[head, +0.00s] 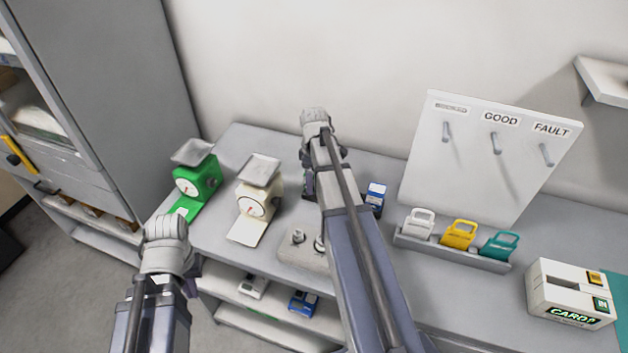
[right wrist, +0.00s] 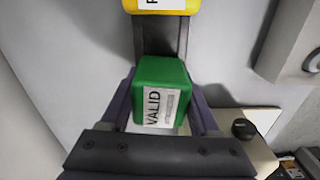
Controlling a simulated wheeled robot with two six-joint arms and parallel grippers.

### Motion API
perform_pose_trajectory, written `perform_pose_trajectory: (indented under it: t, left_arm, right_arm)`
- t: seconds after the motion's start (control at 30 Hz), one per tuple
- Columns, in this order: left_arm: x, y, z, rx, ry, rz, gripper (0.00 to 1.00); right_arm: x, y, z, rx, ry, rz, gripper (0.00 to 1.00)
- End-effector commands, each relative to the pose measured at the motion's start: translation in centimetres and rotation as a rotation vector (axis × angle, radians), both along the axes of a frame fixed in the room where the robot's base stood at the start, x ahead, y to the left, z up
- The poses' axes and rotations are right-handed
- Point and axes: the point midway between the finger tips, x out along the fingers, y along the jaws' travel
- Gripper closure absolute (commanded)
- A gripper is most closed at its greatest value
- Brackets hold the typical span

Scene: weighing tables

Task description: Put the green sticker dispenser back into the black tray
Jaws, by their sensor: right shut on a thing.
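The green sticker dispenser (right wrist: 160,88), with a white VALID label, sits between the fingers of my right gripper (right wrist: 160,98), which is shut on it. A dark tray (right wrist: 160,38), seen in part in the right wrist view, runs up from behind the green dispenser to a yellow dispenser (right wrist: 162,5). I cannot tell whether the green dispenser touches the tray floor. In the head view my right gripper (head: 309,183) is mostly hidden behind its own arm, and so is the green dispenser. My left gripper (head: 168,262) hangs at the table's left front; its fingertips are hidden.
A green scale (head: 197,178) and a cream scale (head: 256,198) stand left of my right arm. A blue dispenser (head: 376,196) is just right of it. Farther right are a grey rack (head: 450,252) of coloured tags, a pegboard (head: 485,165) and a card box (head: 570,293).

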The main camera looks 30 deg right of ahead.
Motion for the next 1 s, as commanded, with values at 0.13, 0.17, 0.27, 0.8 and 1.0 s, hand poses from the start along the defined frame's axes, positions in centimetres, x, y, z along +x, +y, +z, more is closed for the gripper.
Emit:
perform_pose_trajectory:
  t: [0.13,0.17,0.27,0.8,1.0]
  left_arm:
    - [0.0,0.0,-0.53,0.0,0.0,0.0,1.0]
    - [0.0,0.0,-0.56,0.0,0.0,0.0,1.0]
    - [0.0,0.0,-0.55,0.0,0.0,0.0,1.0]
    - [0.0,0.0,-0.52,0.0,0.0,0.0,1.0]
    - [0.0,0.0,-0.5,0.0,0.0,0.001,1.0]
  right_arm:
    - [0.0,0.0,-0.53,0.0,0.0,0.0,0.9]
    - [0.0,0.0,-0.57,0.0,0.0,0.0,0.9]
    - [0.0,0.0,-0.56,0.0,0.0,0.0,0.9]
    - [0.0,0.0,-0.52,0.0,0.0,0.0,0.03]
    - [0.0,0.0,-0.51,0.0,0.0,0.0,0.03]
